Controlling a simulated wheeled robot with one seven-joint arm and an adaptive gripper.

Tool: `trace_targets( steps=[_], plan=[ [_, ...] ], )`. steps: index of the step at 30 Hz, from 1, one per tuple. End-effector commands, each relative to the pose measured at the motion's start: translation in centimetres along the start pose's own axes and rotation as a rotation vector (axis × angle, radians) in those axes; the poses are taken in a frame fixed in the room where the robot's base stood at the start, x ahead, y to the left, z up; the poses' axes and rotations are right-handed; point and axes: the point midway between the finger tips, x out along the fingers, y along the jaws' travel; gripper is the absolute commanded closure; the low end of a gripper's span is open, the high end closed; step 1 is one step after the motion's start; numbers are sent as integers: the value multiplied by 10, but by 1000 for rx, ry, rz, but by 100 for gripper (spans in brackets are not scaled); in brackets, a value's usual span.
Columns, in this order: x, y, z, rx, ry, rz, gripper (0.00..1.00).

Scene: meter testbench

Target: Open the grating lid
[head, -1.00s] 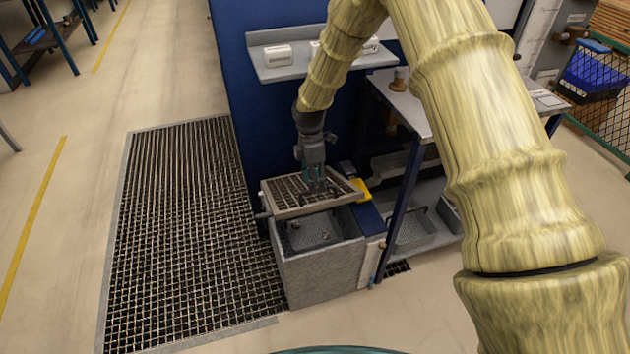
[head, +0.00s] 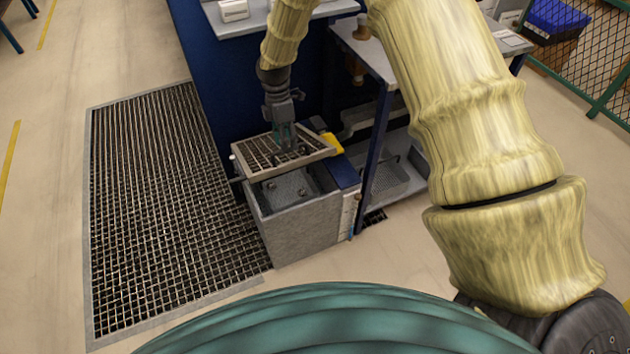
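The grating lid (head: 262,155) is a light-framed panel with a dark mesh. It is tilted, its near edge raised above the grey box (head: 300,232), so the box's inside shows below it. My gripper (head: 286,142) points down at the lid from above, its fingers at a small dark handle on the mesh. The fingers look closed on that handle, though the contact is small and partly hidden by the fingers. Small round fittings show inside the box.
A blue panel (head: 215,75) stands behind the box, with a shelf above. A workbench (head: 375,55) stands close on the right, with a yellow item (head: 331,142) beside the lid. A floor grate (head: 150,200) lies left. Open floor lies in front.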

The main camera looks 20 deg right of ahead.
Motion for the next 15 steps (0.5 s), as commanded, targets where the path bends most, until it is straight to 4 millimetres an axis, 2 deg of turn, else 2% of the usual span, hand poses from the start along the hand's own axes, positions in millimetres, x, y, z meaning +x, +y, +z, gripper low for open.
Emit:
trace_targets(
  steps=[15],
  plan=[
    [75,-29,0,0,-1,-3,66]
  ],
)
